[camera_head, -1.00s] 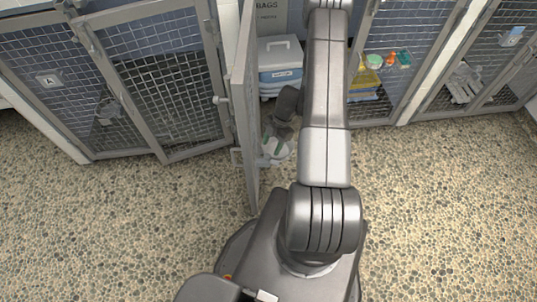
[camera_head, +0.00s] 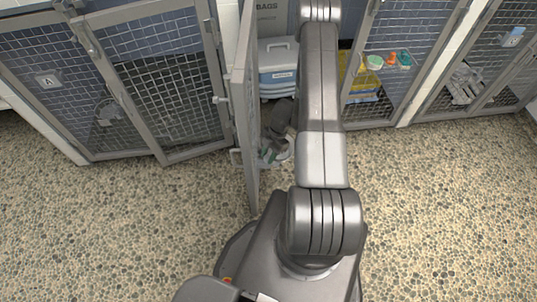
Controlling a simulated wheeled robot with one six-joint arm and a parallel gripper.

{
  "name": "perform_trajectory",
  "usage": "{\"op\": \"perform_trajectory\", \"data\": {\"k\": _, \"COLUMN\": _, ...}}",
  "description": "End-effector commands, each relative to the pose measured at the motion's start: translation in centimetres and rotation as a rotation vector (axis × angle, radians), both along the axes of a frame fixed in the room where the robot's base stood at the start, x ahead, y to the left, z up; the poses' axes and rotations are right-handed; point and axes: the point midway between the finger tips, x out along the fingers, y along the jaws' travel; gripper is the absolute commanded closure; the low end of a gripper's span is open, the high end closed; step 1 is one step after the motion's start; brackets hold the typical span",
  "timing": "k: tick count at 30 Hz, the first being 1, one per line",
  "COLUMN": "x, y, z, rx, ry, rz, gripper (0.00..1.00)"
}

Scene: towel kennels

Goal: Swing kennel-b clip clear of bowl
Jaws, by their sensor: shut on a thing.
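The kennel-b door (camera_head: 246,105) stands open and shows nearly edge-on, left of my arm. A small grey fitting (camera_head: 236,156), perhaps the clip, sits low on it. My gripper (camera_head: 270,157) is low beside the door's inner side, partly hidden by the door. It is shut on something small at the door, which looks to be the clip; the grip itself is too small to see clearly.
A blue-and-white box (camera_head: 279,72) stands inside the open kennel. The kennel marked A (camera_head: 49,80) is shut on the left. A mesh door (camera_head: 395,60) with bottles and yellow items behind it is on the right. The pebbled floor (camera_head: 430,210) is clear.

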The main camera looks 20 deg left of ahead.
Motion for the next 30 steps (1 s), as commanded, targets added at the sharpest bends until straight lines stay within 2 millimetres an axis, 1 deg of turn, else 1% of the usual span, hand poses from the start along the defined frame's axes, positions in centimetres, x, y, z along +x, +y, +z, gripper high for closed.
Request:
{"op": "perform_trajectory", "data": {"k": 11, "x": -0.04, "y": -0.05, "z": 0.07, "rx": 0.0, "ry": 0.001, "rz": -0.127, "gripper": 0.94}}
{"op": "perform_trajectory", "data": {"k": 20, "x": -0.01, "y": -0.07, "z": 0.06, "rx": 0.0, "ry": 0.0, "rz": -0.135, "gripper": 0.94}}
{"op": "perform_trajectory", "data": {"k": 21, "x": 0.0, "y": -0.08, "z": 0.05, "rx": 0.0, "ry": 0.0, "rz": -0.135, "gripper": 0.68}}
{"op": "perform_trajectory", "data": {"k": 24, "x": -0.01, "y": -0.07, "z": 0.04, "rx": 0.001, "ry": 0.0, "rz": -0.135, "gripper": 0.5}}
{"op": "perform_trajectory", "data": {"k": 30, "x": -0.03, "y": -0.08, "z": 0.03, "rx": 0.0, "ry": 0.0, "rz": -0.134, "gripper": 0.5}}
